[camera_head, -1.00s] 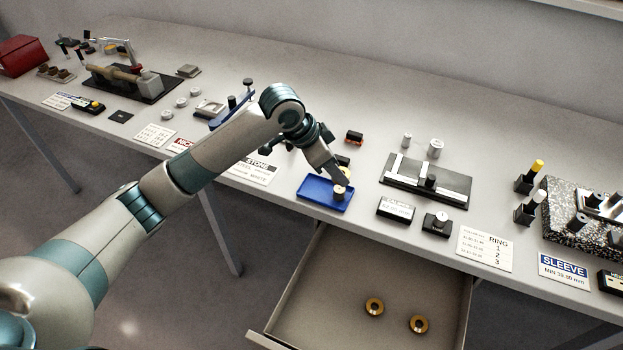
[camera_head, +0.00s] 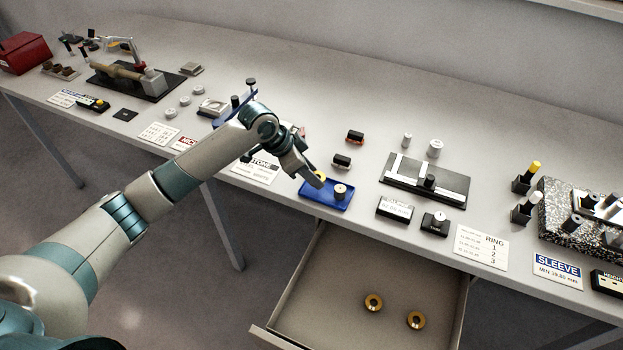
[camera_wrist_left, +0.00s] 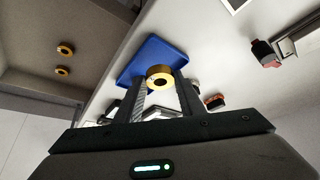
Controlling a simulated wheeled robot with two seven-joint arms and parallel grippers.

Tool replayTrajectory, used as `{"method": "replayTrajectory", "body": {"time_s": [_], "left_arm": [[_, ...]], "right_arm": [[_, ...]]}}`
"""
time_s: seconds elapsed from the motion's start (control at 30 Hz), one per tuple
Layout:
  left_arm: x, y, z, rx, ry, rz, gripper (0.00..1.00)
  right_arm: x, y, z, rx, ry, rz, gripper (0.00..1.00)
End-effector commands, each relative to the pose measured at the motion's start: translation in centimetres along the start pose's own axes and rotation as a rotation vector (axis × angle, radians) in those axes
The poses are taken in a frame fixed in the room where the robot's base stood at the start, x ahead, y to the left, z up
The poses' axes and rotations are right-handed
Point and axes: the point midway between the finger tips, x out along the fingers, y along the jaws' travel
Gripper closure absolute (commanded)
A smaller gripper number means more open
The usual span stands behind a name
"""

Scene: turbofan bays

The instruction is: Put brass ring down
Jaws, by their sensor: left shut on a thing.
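My left gripper (camera_head: 316,182) is shut on a brass ring (camera_wrist_left: 160,75), which sits between the fingertips in the left wrist view. In the head view only a yellow sliver of this ring shows beside the fingers. The gripper is over the left part of a blue tray (camera_head: 312,199); I cannot tell whether the ring touches it. The tray also shows behind the ring in the left wrist view (camera_wrist_left: 150,52). My right gripper is not in view.
An open drawer (camera_head: 330,310) below the table edge holds two brass rings (camera_head: 373,302) (camera_head: 415,320). Small black blocks (camera_head: 342,161) (camera_head: 355,137) stand behind the tray. A black fixture (camera_head: 425,182) and a gauge box (camera_head: 395,209) are to its right.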

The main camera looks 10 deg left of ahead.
Motion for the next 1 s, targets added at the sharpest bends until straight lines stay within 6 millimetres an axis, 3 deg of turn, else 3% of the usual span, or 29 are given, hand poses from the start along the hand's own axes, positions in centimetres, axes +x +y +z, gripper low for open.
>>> {"method": "replayTrajectory", "body": {"time_s": [0.23,0.67,0.7,1.0], "left_arm": [[2.1,0.0,1.2,0.000,0.000,-0.001,0.91],[2.7,0.0,1.6,0.001,0.000,-0.001,0.91],[2.6,0.0,1.6,0.001,-0.001,-0.001,0.57],[2.6,0.0,1.5,0.001,0.000,-0.001,0.57]], "right_arm": [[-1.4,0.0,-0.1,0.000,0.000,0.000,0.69],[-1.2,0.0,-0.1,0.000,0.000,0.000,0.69],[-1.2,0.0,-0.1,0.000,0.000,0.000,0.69],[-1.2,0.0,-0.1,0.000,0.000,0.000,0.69]]}}
